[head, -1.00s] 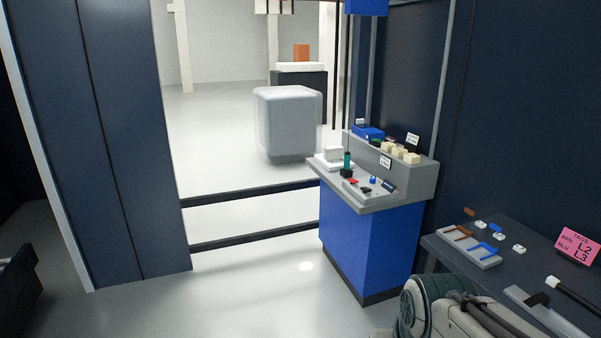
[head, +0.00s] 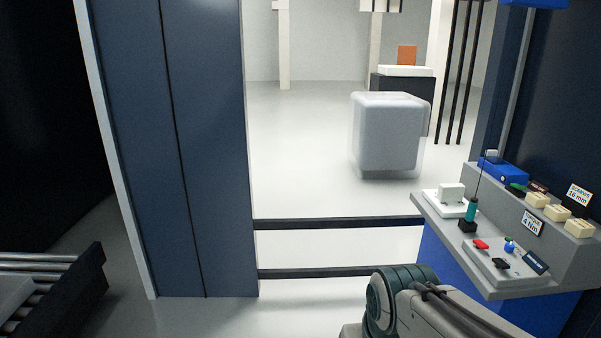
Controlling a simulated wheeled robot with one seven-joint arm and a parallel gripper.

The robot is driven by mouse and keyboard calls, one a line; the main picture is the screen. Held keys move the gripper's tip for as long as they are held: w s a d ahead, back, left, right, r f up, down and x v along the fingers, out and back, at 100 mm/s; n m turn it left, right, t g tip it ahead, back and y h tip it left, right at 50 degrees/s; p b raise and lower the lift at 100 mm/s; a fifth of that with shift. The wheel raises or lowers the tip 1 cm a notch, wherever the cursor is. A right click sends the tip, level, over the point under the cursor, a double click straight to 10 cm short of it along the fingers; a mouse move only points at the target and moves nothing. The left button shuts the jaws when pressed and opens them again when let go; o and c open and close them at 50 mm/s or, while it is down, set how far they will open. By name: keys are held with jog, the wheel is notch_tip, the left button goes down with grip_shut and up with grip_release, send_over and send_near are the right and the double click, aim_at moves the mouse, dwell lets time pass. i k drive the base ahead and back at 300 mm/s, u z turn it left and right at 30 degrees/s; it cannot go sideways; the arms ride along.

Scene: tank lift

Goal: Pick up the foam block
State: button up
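I cannot tell for sure which thing is the foam block. An orange block (head: 407,55) stands upright on a white slab (head: 405,71) on a dark pedestal in the room beyond the opening. A small white block (head: 451,192) sits on a white base at the left end of the console. A large pale rounded cube (head: 387,137) stands in the room beyond the opening. My gripper is out of view.
Two dark horizontal rails (head: 340,223) cross the opening. The blue console (head: 515,285) with small tools, cream blocks and labels stands at the right. Dark panels (head: 170,150) stand left of the opening. A dark roller rack (head: 60,290) is at lower left. Bare floor lies before the rails.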

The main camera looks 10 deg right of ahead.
aim_at(446, 193)
jog(key=u, duration=0.05)
jog(key=i, duration=1.55)
jog(key=z, duration=0.55)
jog(key=i, duration=1.55)
jog(key=z, duration=1.15)
jog(key=i, duration=0.8)
jog(key=z, duration=0.3)
